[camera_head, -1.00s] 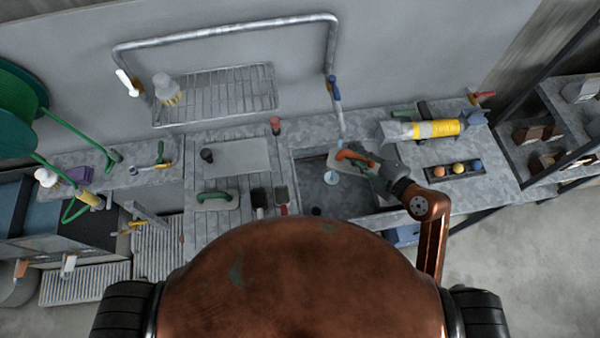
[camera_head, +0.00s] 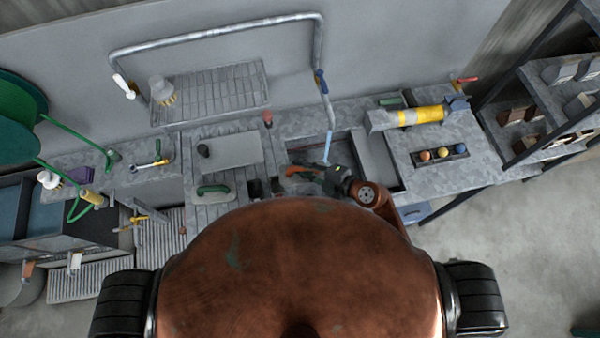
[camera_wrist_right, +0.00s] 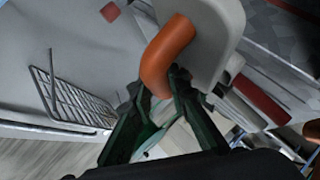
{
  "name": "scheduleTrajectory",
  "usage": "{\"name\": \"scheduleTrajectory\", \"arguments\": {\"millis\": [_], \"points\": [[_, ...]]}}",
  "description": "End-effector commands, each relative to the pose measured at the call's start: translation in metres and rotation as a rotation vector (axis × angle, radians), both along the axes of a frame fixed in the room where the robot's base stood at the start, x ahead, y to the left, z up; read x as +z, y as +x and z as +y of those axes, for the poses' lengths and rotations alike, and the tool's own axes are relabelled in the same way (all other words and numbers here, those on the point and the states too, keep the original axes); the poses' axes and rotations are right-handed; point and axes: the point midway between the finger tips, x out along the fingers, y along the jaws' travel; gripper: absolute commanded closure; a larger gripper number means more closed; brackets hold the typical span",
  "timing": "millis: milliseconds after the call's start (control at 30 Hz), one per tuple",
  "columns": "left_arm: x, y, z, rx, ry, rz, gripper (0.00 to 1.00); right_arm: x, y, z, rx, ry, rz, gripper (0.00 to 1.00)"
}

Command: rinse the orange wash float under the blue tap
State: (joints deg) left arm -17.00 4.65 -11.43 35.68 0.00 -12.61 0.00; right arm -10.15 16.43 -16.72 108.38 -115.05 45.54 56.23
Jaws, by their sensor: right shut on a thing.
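The orange wash float has a bent orange handle (camera_wrist_right: 168,52) and a pale grey plate (camera_wrist_right: 218,38). My right gripper (camera_wrist_right: 160,92) is shut on the handle. In the head view the float's orange handle (camera_head: 298,170) shows over the sink basin (camera_head: 352,143), with my right gripper (camera_head: 318,177) just right of it. The blue tap (camera_head: 321,82) is on the pipe above the basin. A pale blue streak like water (camera_head: 327,148) drops from the pipe end, close behind the float. Whether it touches the plate cannot be told. My left gripper is out of view.
A green-handled float (camera_head: 213,191) lies on the slatted board left of the basin. A wire rack (camera_head: 215,90) hangs on the wall. A grey-yellow cylinder (camera_head: 418,116) and a tray of coloured balls (camera_head: 440,154) sit right of the basin.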

Motion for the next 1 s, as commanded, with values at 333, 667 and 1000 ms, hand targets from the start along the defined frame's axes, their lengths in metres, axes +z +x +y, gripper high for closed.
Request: {"name": "scheduleTrajectory", "arguments": {"millis": [333,667,1000], "points": [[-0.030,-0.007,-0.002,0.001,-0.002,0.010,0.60,-0.009,0.032,-0.010,0.000,0.001,-0.003,1.00],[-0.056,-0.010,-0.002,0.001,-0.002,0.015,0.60,-0.015,0.062,-0.019,0.000,0.001,-0.002,1.00],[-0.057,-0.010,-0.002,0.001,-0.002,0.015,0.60,-0.017,0.090,-0.029,0.000,0.000,-0.001,1.00]]}}
